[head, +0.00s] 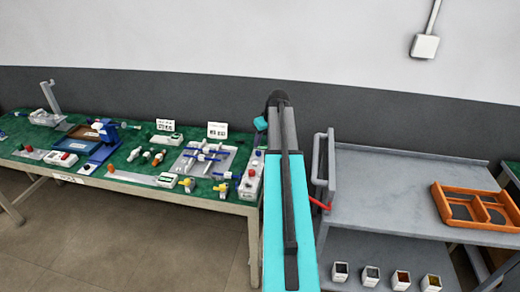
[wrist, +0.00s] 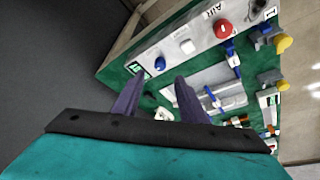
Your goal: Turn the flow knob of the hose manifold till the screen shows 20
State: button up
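The hose manifold looks to be the long white box (wrist: 173,50) in the wrist view, marked AIR. I cannot tell which is the flow knob, and the screen's number is too small to read. In the head view the white box (head: 250,185) stands at the table's right end. My gripper (wrist: 160,78) is open and empty, its fingertips apart and near the screen end of the box. My arm hides it in the head view.
The green-topped table (head: 125,158) also holds a grey plate with blue-handled valves (head: 205,160), a blue stand (head: 103,150) and small fittings. A grey cart (head: 385,190) with an orange tray (head: 478,209) stands right. Floor (head: 150,240) in front of the table is clear.

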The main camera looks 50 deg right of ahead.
aim_at(258, 152)
jog(key=shift+p+x, duration=0.95)
jog(key=shift+x, duration=3.05)
jog(key=shift+c, duration=0.4)
grip_shut()
jog(key=shift+m+b, duration=0.3)
jog(key=shift+m, duration=0.2)
jog(key=m+h+b, duration=0.1)
jog(key=m, duration=0.1)
jog(key=m+h+b, duration=0.1)
jog(key=m, duration=0.1)
jog(key=shift+w+a+g, duration=0.15)
jog(key=shift+a+g, duration=0.05)
jog(key=shift+g, duration=0.1)
jog(key=m+g+h+b, duration=0.1)
jog(key=m, duration=0.3)
jog(key=shift+w, duration=0.15)
jog(key=shift+a+m+g+b, duration=0.1)
jog(key=shift+m+g+b, duration=0.5)
jog(key=shift+m, duration=0.8)
